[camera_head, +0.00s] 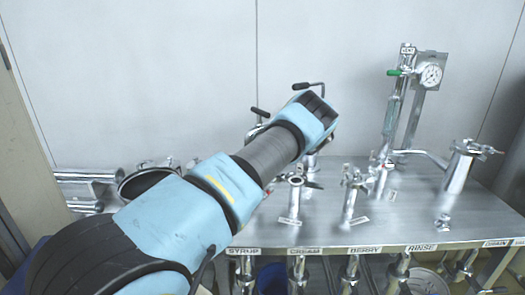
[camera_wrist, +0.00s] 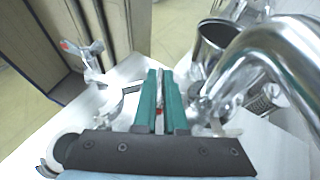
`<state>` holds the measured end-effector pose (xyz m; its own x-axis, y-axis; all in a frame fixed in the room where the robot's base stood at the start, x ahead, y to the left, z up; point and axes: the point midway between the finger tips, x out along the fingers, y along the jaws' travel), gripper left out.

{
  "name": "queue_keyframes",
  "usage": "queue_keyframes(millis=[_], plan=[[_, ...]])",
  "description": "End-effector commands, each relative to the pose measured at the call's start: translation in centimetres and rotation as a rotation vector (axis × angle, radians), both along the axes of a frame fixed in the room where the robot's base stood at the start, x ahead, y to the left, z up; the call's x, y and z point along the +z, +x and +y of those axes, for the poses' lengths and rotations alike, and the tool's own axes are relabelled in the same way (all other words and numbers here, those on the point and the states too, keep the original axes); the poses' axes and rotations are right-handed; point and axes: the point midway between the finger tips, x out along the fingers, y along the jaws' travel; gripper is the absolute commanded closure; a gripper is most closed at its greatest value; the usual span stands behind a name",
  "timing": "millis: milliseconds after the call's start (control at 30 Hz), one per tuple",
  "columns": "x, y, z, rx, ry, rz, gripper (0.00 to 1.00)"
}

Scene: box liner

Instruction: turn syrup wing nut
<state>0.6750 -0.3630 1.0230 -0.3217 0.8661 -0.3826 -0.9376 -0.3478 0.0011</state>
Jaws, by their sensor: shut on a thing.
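The SYRUP label (camera_head: 243,251) is on the front edge of the steel table, left of the other labels. My arm crosses in front of the fittings behind that label, so the head view hides the syrup wing nut and my fingertips. In the wrist view my gripper (camera_wrist: 161,76) has two teal fingers nearly together. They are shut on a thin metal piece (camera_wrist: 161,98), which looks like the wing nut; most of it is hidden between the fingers. A curved polished pipe (camera_wrist: 270,50) stands close on the right of the fingers.
The steel table (camera_head: 330,225) carries several clamped pipe stubs, including one behind the CREAM label (camera_head: 305,251). In the wrist view, another clamp (camera_wrist: 85,55) lies left and an open metal cup (camera_wrist: 214,38) right.

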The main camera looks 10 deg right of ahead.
Motion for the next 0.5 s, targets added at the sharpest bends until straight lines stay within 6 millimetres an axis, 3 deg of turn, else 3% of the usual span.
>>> queue_keyframes(millis=[500], plan=[[0.06, 0.0, -0.03, 0.053, 0.0, -0.001, 1.0]])
